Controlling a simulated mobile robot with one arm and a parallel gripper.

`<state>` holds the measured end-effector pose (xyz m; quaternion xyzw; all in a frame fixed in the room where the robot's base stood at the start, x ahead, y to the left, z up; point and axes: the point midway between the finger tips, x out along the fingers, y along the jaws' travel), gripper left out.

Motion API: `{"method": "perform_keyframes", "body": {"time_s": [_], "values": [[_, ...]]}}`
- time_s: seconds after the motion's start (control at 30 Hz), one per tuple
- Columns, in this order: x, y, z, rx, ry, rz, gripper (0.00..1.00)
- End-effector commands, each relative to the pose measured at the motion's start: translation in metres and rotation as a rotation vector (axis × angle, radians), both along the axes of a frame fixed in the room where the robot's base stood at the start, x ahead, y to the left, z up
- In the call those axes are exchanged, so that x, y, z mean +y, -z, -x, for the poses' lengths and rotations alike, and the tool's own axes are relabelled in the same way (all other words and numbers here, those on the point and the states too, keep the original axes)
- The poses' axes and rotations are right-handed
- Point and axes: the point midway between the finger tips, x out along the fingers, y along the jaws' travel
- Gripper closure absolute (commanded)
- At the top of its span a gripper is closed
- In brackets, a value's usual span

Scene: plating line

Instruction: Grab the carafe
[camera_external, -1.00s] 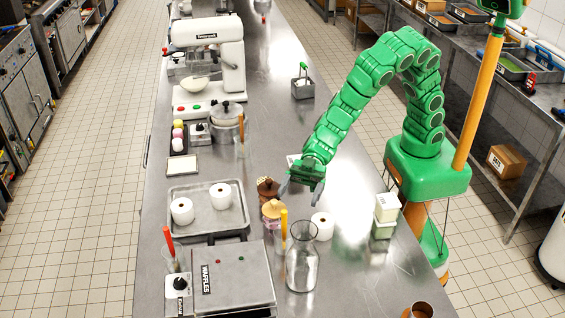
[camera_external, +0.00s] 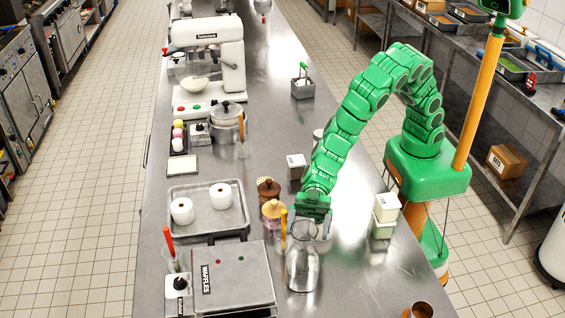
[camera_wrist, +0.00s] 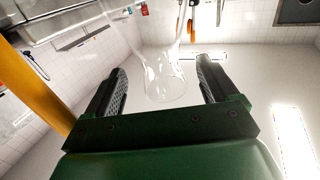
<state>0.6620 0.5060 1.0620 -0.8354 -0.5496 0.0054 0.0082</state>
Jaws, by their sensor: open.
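The carafe (camera_external: 302,264) is clear glass with a wide body and a flared mouth. It stands upright on the steel counter (camera_external: 345,285), to the right of the waffle maker. My green gripper (camera_external: 312,225) is in the external view just behind the carafe's neck and partly overlaps it in the picture. In the wrist view my gripper (camera_wrist: 165,85) has its two dark fingers apart. The clear glass of the carafe (camera_wrist: 165,75) shows between and beyond them. I cannot tell whether a finger touches the glass.
The waffle maker (camera_external: 236,277) stands close on the carafe's left. Topped cups (camera_external: 272,210) stand behind it on the left. A stack of pale containers (camera_external: 386,212) is to the right. A copper-coloured cup (camera_external: 420,310) is at the front right. The counter between them is clear.

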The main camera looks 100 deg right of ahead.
Motion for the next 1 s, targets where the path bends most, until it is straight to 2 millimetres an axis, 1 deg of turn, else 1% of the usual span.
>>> {"method": "perform_keyframes", "body": {"time_s": [0.17,0.37,0.53,0.63,0.8,0.83,0.87,1.0], "values": [[0.007,0.0,-0.004,0.0,0.0,0.001,0.13],[0.027,-0.004,-0.014,-0.003,-0.001,-0.002,0.13],[0.044,-0.001,-0.021,0.0,0.0,0.0,0.13],[0.048,-0.001,-0.023,-0.001,0.001,0.001,0.13],[0.048,-0.002,-0.023,-0.001,0.001,0.001,0.13],[0.048,-0.002,-0.023,-0.001,0.001,0.001,0.15],[0.048,-0.002,-0.023,-0.001,0.001,0.001,0.19],[0.047,-0.002,-0.023,-0.001,0.001,0.001,0.41]]}}
